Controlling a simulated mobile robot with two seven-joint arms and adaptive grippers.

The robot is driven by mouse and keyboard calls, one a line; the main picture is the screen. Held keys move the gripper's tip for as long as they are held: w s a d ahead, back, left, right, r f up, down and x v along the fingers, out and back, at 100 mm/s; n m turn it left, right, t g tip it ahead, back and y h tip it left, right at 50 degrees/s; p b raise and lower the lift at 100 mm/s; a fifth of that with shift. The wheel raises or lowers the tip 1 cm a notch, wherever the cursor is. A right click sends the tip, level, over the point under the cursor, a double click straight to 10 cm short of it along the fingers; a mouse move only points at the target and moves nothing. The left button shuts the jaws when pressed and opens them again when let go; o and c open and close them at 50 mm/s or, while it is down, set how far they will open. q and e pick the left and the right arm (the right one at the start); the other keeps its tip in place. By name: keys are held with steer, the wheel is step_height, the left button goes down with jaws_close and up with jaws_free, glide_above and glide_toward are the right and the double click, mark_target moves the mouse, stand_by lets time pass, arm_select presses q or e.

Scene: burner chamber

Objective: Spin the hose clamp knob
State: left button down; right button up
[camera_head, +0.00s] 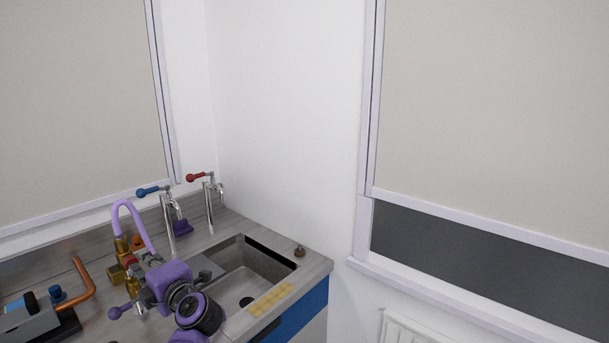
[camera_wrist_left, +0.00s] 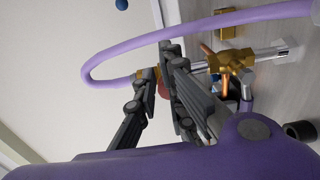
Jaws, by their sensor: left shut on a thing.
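The purple hose (camera_head: 133,217) arches over brass fittings (camera_head: 122,245) on the counter. The hose also loops through the left wrist view (camera_wrist_left: 100,62). A small red knob (camera_head: 128,261) sits at these fittings, and I take it to be the hose clamp knob. My left gripper (camera_head: 145,263) is at the knob. In the left wrist view its dark fingers (camera_wrist_left: 163,92) are closed around the red knob, which is mostly hidden between them. My right gripper is not in view.
A sink (camera_head: 250,275) lies to the right, with a blue-handled tap (camera_head: 168,208) and a red-handled tap (camera_head: 208,200) behind it. A bent copper pipe (camera_head: 88,280) and a grey box with a blue top (camera_head: 25,318) stand to the left. A yellow patch (camera_head: 270,299) lies by the sink's front edge.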

arm_select(q)
steer(key=shift+a+r, duration=0.2)
steer(key=shift+r, duration=0.4)
steer(key=shift+a+r, duration=0.2)
steer(key=shift+r, duration=0.4)
steer(key=shift+w+d+r, duration=0.15)
steer(key=s+d, duration=0.1)
steer(key=s+d+f, duration=0.1)
steer(key=d, duration=0.1)
steer(key=s+d, duration=0.1)
steer(key=shift+s+d+f, duration=0.25)
steer(key=shift+d+f, duration=0.05)
